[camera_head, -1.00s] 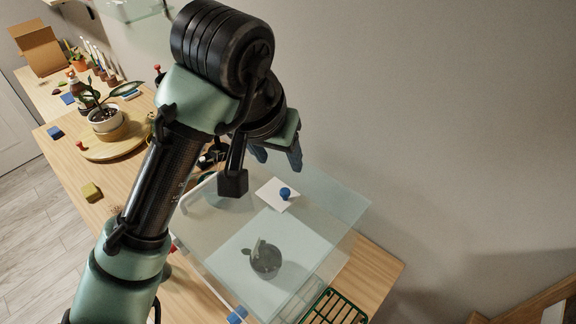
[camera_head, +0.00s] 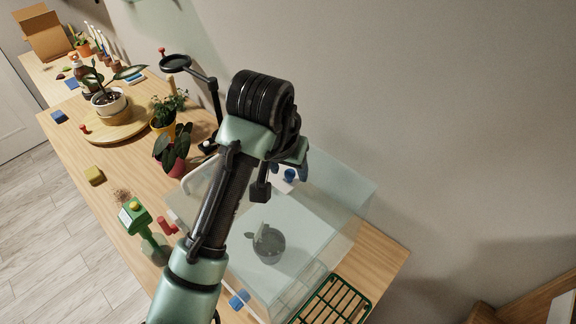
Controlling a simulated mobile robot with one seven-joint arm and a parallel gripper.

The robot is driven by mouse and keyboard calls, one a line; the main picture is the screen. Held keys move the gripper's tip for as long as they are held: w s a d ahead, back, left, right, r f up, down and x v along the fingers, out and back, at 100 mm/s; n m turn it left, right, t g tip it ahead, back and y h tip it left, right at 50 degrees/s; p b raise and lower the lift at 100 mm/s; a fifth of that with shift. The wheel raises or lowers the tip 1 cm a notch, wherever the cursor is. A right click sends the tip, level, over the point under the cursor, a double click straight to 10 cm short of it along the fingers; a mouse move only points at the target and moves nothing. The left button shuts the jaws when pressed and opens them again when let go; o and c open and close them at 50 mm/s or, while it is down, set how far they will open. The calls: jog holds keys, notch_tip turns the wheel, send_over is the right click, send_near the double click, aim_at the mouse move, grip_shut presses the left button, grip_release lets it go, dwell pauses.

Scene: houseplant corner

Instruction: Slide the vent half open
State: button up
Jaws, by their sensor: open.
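The vent is a small white panel (camera_head: 281,185) with a blue knob (camera_head: 290,175) on the top of a clear glass-like box (camera_head: 335,195). My wrist covers part of the panel, so I cannot tell how far it is slid. My gripper (camera_head: 292,166) is open at the knob, its dark blue fingers mostly hidden behind my wrist. One finger shows just right of the knob. I cannot tell whether the fingers touch it.
A dark round pot (camera_head: 268,246) with a tag sits inside the box. A green bottle-like tool (camera_head: 136,217), potted plants and a magnifier stand (camera_head: 176,63) are to the left. The wall is behind.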

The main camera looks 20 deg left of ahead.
grip_shut()
dwell(1.4)
